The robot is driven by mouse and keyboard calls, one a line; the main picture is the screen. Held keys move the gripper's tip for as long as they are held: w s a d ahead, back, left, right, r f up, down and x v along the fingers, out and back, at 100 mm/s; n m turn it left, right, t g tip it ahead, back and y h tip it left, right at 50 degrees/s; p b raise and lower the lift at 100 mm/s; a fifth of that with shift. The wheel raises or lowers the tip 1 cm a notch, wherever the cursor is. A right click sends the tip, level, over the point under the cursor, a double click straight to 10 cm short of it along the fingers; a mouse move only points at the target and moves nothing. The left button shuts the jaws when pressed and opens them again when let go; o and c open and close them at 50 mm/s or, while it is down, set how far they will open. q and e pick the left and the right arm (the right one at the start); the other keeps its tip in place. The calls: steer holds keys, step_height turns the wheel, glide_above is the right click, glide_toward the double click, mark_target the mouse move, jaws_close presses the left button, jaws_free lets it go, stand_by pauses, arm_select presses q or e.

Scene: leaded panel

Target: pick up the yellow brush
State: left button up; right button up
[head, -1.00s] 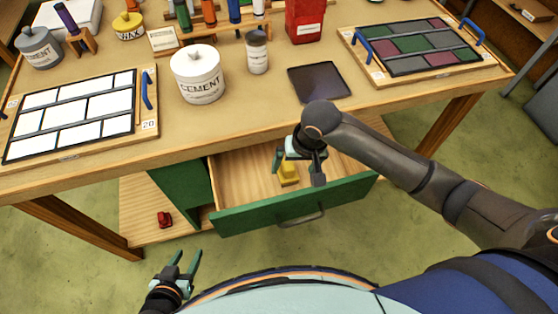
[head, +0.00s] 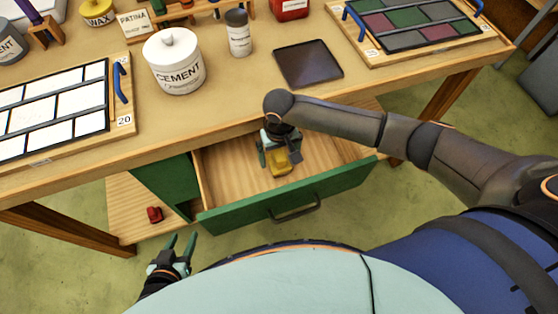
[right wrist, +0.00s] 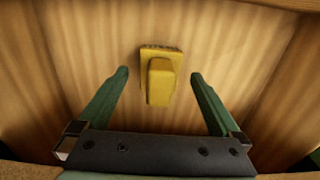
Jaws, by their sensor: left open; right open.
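The yellow brush (head: 279,163) lies on the wooden floor of the open green-fronted drawer (head: 291,203). In the right wrist view the brush (right wrist: 160,79) sits ahead of and between the two fingers, apart from both. My right gripper (head: 279,160) is open, pointing down into the drawer above the brush, and its fingers partly frame the brush in the head view. It also shows in the right wrist view (right wrist: 160,80). My left gripper (head: 181,246) is open and empty, low in front of the bench at the lower left.
The bench top (head: 222,98) overhangs the back of the drawer. A cement jar (head: 174,65), a dark square plate (head: 308,64) and leaded panels stand on it. A small red object (head: 155,214) lies on the lower shelf. The drawer floor around the brush looks clear.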

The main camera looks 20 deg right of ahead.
steer(key=f, duration=0.4)
steer(key=shift+w+b, duration=0.25)
steer(key=shift+b, duration=0.05)
steer(key=shift+r, duration=0.1)
steer(key=c, duration=1.5)
steer(key=shift+r, duration=0.1)
step_height(320, 180, up, 28)
steer(key=p, duration=0.4)
